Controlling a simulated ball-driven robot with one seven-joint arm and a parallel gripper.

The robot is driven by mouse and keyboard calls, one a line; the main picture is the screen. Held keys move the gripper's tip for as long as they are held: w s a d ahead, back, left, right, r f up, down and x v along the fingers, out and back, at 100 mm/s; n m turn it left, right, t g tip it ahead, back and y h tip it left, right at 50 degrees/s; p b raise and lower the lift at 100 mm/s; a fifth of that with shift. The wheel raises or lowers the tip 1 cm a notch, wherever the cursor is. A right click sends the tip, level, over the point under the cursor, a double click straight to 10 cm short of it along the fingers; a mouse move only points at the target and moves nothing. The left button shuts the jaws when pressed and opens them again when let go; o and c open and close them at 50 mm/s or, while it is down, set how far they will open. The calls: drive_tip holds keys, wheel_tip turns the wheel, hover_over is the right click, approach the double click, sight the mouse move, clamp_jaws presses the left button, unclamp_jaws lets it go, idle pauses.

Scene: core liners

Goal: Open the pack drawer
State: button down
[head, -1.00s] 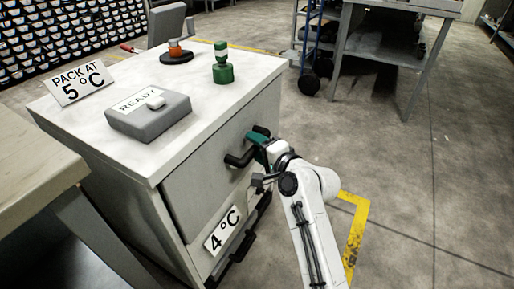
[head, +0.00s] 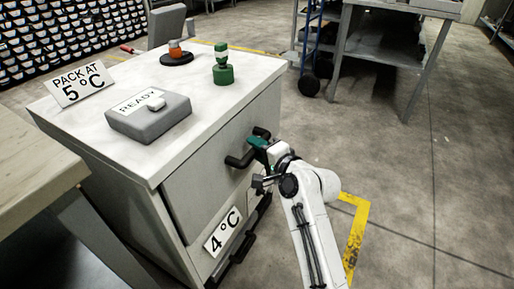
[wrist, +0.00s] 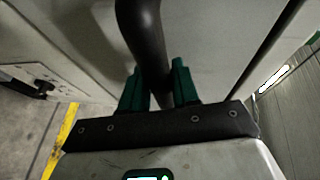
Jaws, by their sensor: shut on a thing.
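The white cabinet (head: 125,195) has a grey upper drawer front (head: 195,195) with a black bar handle (head: 237,162). The drawer looks closed, with no clear gap in the head view. My gripper (head: 259,146) is shut on this handle, near its right part. In the wrist view the green fingers of my gripper (wrist: 157,86) stand on both sides of the dark handle (wrist: 140,30), which runs between them. A "4°C" sign (head: 222,232) sits low on the cabinet front, beside a lower black handle (head: 232,262). No "pack" label shows on the drawer.
On the cabinet top are a "PACK AT 5°C" sign (head: 79,84), a grey "READY" box (head: 148,118), a green weight-like piece (head: 222,74) and an orange piece on a black disc (head: 176,54). A bench (head: 35,165) stands close left. Floor at right is open.

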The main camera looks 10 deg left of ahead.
drive_tip(key=s+d+p, duration=0.3)
drive_tip(key=d, duration=0.7)
drive_tip(key=s+d+p, duration=0.3)
drive_tip(key=s+d, duration=0.1)
drive_tip(key=d, duration=0.6)
drive_tip(key=s+d+p, duration=0.2)
drive_tip(key=s+d, duration=0.2)
drive_tip(key=d, duration=0.6)
drive_tip(key=shift+d+p, duration=0.25)
drive_tip(key=shift+p, duration=0.15)
drive_tip(key=shift+f, duration=0.1)
drive_tip(key=c, duration=0.9)
unclamp_jaws()
drive_tip(key=shift+s, duration=0.1)
drive_tip(key=p+v, duration=0.2)
drive_tip(key=v, duration=0.8)
drive_tip(key=shift+s+d, duration=0.2)
drive_tip(key=shift+d, duration=0.1)
